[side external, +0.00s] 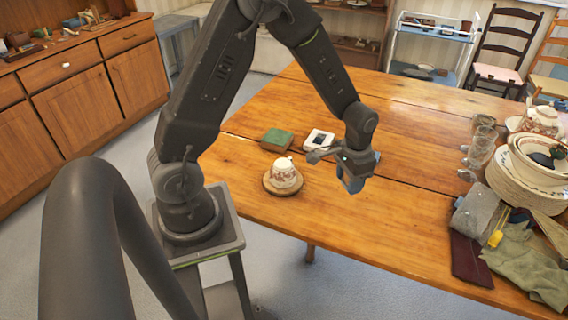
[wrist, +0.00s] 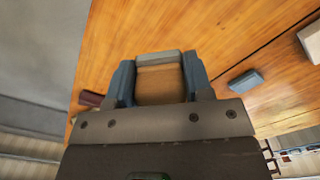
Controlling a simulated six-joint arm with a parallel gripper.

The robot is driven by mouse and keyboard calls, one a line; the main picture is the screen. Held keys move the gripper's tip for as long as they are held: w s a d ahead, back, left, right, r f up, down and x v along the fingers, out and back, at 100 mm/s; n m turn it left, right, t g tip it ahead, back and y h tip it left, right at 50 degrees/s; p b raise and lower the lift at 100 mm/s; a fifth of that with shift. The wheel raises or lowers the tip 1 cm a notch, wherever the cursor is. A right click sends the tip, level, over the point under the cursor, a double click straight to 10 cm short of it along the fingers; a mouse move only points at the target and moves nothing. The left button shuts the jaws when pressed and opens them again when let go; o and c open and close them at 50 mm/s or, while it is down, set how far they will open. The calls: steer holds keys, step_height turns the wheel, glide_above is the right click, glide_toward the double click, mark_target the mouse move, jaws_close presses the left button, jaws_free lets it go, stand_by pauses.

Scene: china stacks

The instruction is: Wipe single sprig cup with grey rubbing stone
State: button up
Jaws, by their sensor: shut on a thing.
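A white cup with a reddish pattern (side external: 285,177) sits on a round wooden board (side external: 268,188) near the table's front left edge. It looks upside down, narrow end up. My gripper (side external: 354,181) is right of the cup, above the table and clear of it. In the wrist view my gripper (wrist: 160,82) has its blue-grey fingers either side of a brown-faced block with a grey strip (wrist: 158,57) at its far edge. I take it for the grey rubbing stone; in the side view the fingers mostly hide it. The cup is not recognisable in the wrist view.
A green block (side external: 277,139) and a white box with a dark top (side external: 318,140) lie behind the cup. The table's middle is clear.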

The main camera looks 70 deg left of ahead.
steer(key=shift+c, duration=0.7)
steer(key=s+a+n, duration=0.2)
steer(key=s+a, duration=0.1)
steer(key=a, duration=0.6)
steer(key=n, duration=0.3)
glide_toward(279, 160)
steer(key=d, duration=0.1)
steer(key=d+f, duration=0.1)
steer(key=w+d, duration=0.1)
steer(key=shift+d+f, duration=0.15)
steer(key=shift+f, duration=0.05)
steer(key=shift+f, duration=2.5)
steer(key=shift+f, duration=0.5)
steer(key=shift+s+a, duration=0.25)
steer(key=shift+a, duration=0.6)
steer(key=shift+s+a, duration=0.25)
steer(key=shift+a, duration=0.6)
